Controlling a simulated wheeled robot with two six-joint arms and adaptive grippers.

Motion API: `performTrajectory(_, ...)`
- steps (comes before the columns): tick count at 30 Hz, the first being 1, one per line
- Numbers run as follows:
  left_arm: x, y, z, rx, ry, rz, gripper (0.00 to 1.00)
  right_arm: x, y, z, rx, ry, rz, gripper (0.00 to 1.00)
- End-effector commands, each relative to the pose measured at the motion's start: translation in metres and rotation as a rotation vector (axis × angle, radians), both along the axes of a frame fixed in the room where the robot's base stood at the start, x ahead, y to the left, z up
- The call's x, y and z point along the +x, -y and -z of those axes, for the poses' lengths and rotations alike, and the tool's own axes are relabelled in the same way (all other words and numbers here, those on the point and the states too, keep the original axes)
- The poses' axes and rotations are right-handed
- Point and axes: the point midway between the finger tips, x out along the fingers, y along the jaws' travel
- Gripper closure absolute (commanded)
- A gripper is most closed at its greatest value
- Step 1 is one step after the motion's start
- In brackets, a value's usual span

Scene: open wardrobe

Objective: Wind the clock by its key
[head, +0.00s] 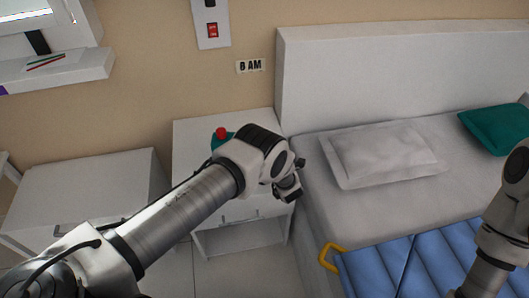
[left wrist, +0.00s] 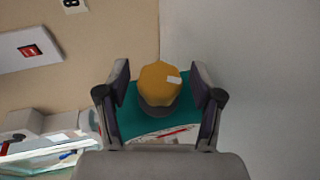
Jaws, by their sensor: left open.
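The teal clock (head: 218,141) with a red knob (head: 221,133) on top stands on the white nightstand (head: 195,129); my left arm hides much of it in the head view. In the left wrist view the teal clock body (left wrist: 129,112) lies behind an orange-yellow rounded piece with a small white patch, which looks like the key (left wrist: 158,82). My left gripper (head: 291,187) is open. Its fingers (left wrist: 160,88) stand on either side of the key in that view, with gaps showing; I cannot tell the depth between them. My right gripper is out of view.
The bed (head: 310,185) with a white pillow (head: 385,155) stands right of the nightstand, its headboard (head: 390,80) against the wall. A blue folded piece (head: 440,262) with a yellow handle lies in front. A red switch (head: 212,30) is on the wall. A white cabinet (head: 85,185) stands left.

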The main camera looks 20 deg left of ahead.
Motion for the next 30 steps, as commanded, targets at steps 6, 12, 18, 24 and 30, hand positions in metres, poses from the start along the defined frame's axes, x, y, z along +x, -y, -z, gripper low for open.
performTrajectory(6, -0.0002, 0.0005, 0.0, 0.0, -0.001, 0.0, 0.59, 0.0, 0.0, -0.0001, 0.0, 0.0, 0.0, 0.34)
performTrajectory(12, -0.0003, 0.0006, 0.0, 0.0, -0.001, 0.0, 0.95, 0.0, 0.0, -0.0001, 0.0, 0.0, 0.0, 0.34)
performTrajectory(18, -0.0003, 0.0004, -0.0005, -0.004, -0.013, 0.0, 0.95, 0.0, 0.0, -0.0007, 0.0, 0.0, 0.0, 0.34)
performTrajectory(24, 0.0, 0.0003, -0.0016, -0.028, -0.071, 0.0, 0.95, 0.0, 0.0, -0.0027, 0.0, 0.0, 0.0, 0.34)
performTrajectory(30, 0.0002, 0.0002, -0.0012, -0.073, -0.188, 0.0, 0.95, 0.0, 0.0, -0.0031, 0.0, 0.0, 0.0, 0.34)
